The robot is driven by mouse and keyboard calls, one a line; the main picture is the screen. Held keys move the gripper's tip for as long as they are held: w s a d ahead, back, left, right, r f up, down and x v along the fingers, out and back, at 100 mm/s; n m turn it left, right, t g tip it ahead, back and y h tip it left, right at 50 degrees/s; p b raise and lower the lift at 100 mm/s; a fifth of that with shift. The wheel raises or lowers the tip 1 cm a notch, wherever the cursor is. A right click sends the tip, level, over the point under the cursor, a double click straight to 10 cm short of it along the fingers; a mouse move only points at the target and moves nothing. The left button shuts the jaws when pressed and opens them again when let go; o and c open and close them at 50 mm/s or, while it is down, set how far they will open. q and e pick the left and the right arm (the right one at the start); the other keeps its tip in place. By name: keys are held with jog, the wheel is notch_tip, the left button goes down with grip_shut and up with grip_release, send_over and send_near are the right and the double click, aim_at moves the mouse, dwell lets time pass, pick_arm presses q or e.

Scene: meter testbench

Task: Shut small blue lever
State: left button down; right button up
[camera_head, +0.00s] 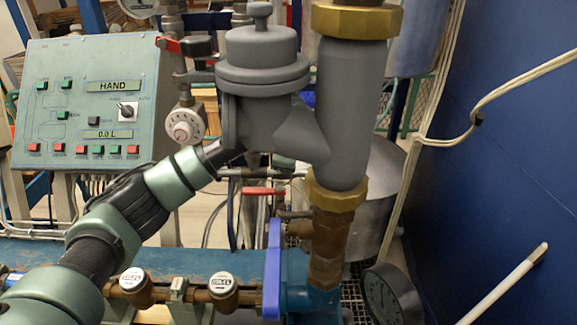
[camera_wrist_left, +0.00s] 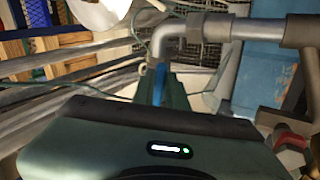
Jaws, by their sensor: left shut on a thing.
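My left arm (camera_head: 130,215) reaches up from the lower left in the head view. Its end passes behind the grey meter body (camera_head: 268,90), which hides the left gripper there. In the left wrist view, the gripper fingers (camera_wrist_left: 168,92) show just past the dark edge of my wrist, shut on a narrow blue piece, which looks like the small blue lever (camera_wrist_left: 160,82). The lever's lower part is hidden by my wrist. A bit of blue (camera_head: 307,98) shows behind the meter in the head view; I cannot tell if it is the same lever. My right gripper is out of view.
A longer blue lever (camera_head: 272,270) hangs upright beside the brass valve (camera_head: 326,245). A control panel (camera_head: 90,100) stands at left, and a round gauge (camera_head: 390,295) at lower right. In the left wrist view, a grey pipe elbow (camera_wrist_left: 170,40) is close to the fingers.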

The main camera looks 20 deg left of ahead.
pick_arm(q)
jog(key=m+b, duration=0.1)
jog(key=m, duration=0.3)
jog(key=m+b, duration=0.2)
jog(key=m, duration=0.2)
jog(key=s+m+b, duration=0.1)
jog(key=m+b, duration=0.1)
jog(key=m, duration=0.2)
jog(key=shift+a+f+m, duration=0.25)
jog(key=shift+f+m, duration=0.05)
jog(key=shift+s+a+m, duration=0.1)
jog(key=shift+a+m, duration=0.05)
jog(key=shift+m, duration=1.45)
jog(key=c, duration=1.4)
grip_release()
jog(key=shift+c, duration=0.2)
